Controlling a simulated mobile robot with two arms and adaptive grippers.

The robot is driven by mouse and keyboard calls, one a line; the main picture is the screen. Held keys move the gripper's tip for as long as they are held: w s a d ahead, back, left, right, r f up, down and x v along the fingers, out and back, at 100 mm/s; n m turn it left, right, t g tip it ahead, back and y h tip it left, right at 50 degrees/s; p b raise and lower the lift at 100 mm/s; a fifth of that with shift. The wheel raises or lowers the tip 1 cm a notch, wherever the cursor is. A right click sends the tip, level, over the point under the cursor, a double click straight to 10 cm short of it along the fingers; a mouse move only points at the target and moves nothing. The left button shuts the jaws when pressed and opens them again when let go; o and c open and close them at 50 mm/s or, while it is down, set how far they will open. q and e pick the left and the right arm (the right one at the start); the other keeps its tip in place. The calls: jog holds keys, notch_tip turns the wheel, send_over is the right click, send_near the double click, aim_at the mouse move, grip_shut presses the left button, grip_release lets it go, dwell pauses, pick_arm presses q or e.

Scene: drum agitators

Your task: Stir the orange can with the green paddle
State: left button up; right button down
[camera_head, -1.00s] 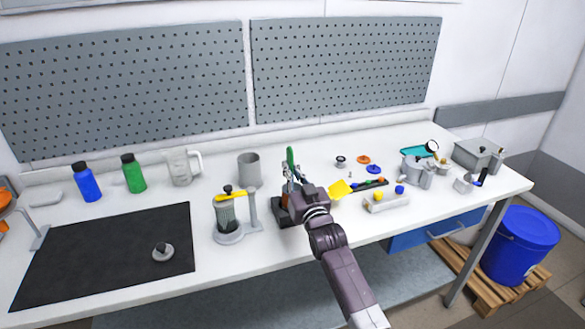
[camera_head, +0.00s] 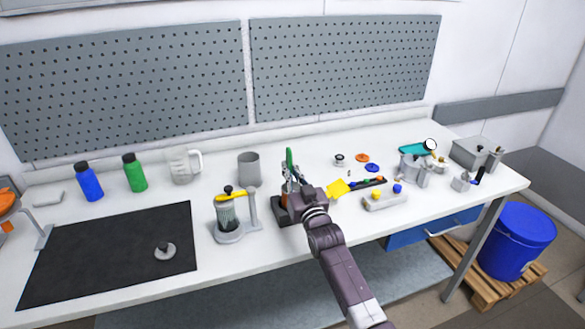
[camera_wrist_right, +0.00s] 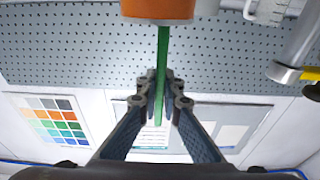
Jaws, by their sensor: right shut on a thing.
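The green paddle (camera_head: 289,157) stands roughly upright, its upper end showing above my right gripper (camera_head: 290,178) in the head view. In the right wrist view, my right gripper (camera_wrist_right: 160,88) is shut on the thin green paddle shaft (camera_wrist_right: 163,58). The shaft runs straight to the orange can (camera_wrist_right: 158,10), which is cut off by the top edge of that view. In the head view my gripper and arm hide most of the can, so the paddle's lower end cannot be seen. My left gripper is not in view.
A dark stand (camera_head: 281,216) shows beside my right gripper. A grey holder with a yellow arm (camera_head: 232,197) is to its left, a grey cup (camera_head: 249,168) behind. A yellow paddle (camera_head: 338,188) and small parts lie to the right. A black mat (camera_head: 100,255) covers the left.

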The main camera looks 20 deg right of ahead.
jog(key=shift+s+d+r, duration=0.1)
jog(key=shift+d, duration=0.1)
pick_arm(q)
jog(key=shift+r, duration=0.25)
pick_arm(e)
jog(key=shift+d, duration=0.1)
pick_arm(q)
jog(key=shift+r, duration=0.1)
pick_arm(e)
jog(key=shift+r, duration=0.15)
